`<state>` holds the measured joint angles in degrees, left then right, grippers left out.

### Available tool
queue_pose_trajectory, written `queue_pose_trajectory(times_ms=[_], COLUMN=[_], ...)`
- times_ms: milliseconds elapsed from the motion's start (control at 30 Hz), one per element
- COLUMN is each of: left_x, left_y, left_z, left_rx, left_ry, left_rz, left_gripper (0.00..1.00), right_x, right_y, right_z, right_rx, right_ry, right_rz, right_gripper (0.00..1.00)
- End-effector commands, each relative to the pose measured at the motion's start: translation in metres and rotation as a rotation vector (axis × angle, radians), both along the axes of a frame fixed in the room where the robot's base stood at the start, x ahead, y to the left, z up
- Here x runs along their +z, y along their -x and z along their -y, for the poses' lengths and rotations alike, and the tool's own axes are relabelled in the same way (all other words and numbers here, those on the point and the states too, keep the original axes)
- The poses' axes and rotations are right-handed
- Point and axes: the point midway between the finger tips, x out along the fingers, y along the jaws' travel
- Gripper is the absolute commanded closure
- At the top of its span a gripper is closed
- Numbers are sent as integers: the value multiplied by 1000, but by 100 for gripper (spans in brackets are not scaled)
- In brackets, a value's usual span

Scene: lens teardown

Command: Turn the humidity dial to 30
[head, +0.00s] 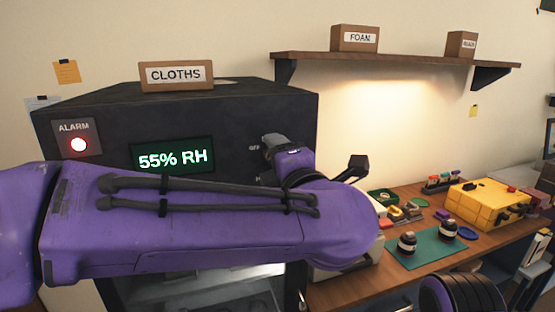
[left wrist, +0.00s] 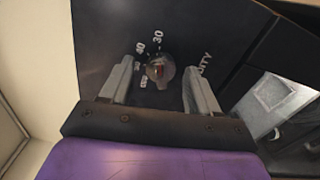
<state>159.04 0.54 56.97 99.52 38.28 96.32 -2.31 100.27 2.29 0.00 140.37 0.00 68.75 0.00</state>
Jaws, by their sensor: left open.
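My left gripper (left wrist: 158,66) is open, with one finger on each side of the dial; contact is not clear. In the head view my purple left arm hides the dial, and the left gripper shows only in part (head: 274,143). The display (head: 173,158) reads 55% RH. My right gripper is out of view.
A red alarm light (head: 78,145) is lit at the panel's left. A CLOTHS box (head: 176,76) stands on the cabinet. At right, a wooden bench (head: 345,290) holds a green mat (head: 428,252), lens parts and a yellow case (head: 487,203). A shelf (head: 400,58) hangs above.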

Motion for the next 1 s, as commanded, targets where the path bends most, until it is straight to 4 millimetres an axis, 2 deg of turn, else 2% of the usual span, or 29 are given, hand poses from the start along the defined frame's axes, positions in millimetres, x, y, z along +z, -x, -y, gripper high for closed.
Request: queue_pose_trajectory(times_ms=[167,400,533,667,1000], left_x=[-4,-5,-2,-1,0], left_y=[19,73,93,100,100], left_z=[7,25,31,34,34], left_rx=[-2,-3,-2,-1,-1], left_ry=[-1,-1,-1,-1,-1], left_rz=[3,3,2,1,1], left_gripper=[39,39,39,39,39], right_x=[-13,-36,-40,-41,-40], right_y=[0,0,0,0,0], right_z=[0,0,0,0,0], right_rx=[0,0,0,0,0], right_ry=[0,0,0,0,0], right_rz=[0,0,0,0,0], right_gripper=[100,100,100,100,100])
